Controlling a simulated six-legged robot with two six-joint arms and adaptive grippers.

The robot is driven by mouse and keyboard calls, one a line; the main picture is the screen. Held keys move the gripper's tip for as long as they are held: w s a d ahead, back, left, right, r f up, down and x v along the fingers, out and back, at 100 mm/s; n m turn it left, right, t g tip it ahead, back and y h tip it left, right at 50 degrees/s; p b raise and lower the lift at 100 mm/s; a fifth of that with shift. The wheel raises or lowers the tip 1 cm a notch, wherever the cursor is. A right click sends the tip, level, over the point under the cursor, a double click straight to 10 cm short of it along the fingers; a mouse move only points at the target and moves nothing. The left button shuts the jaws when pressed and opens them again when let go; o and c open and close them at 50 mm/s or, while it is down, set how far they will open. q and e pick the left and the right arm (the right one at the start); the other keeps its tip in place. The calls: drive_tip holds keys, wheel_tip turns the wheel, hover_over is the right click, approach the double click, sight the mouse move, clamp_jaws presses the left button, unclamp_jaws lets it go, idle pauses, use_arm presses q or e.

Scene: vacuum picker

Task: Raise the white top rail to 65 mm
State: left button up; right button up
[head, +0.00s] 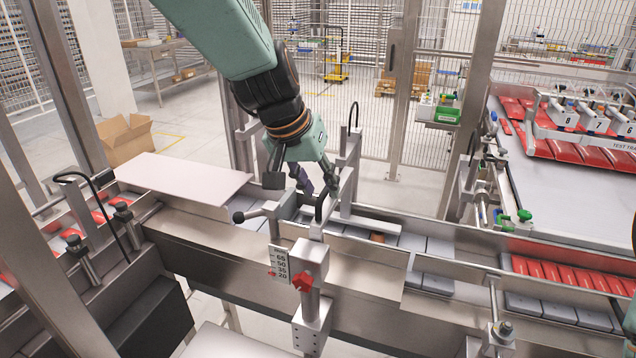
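The white top rail (372,224) is a pale strip lying low along the conveyor channel, partly hidden behind the metal bracket. A small scale plate (281,262) marked 65, 50, 35 and 20 stands on the front post. A small red pointer (271,273) sits by its lower marks; its exact reading is too small to tell. A red star knob (303,281) is on the post just right of the scale. My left gripper (318,190) points down above the bracket and black loop handle (321,206), fingers apart, with no object visibly held.
A black-ended lever (240,217) sticks out left of the bracket. A pale panel (170,177) covers the channel at left. Red packs (560,275) and grey trays (430,282) lie at right. Upright metal frame posts (470,120) stand behind and right.

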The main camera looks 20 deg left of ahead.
use_arm(q)
drive_tip(key=shift+w+d, duration=0.1)
drive_tip(key=shift+d, duration=0.15)
drive_tip(key=shift+c, duration=1.4)
drive_tip(key=shift+w+a+f, duration=0.1)
drive_tip(key=shift+a, duration=0.1)
clamp_jaws()
drive_tip(key=shift+d, duration=0.1)
wheel_tip(320, 180, up, 5)
drive_tip(key=p, duration=0.4)
drive_tip(key=shift+w, duration=0.2)
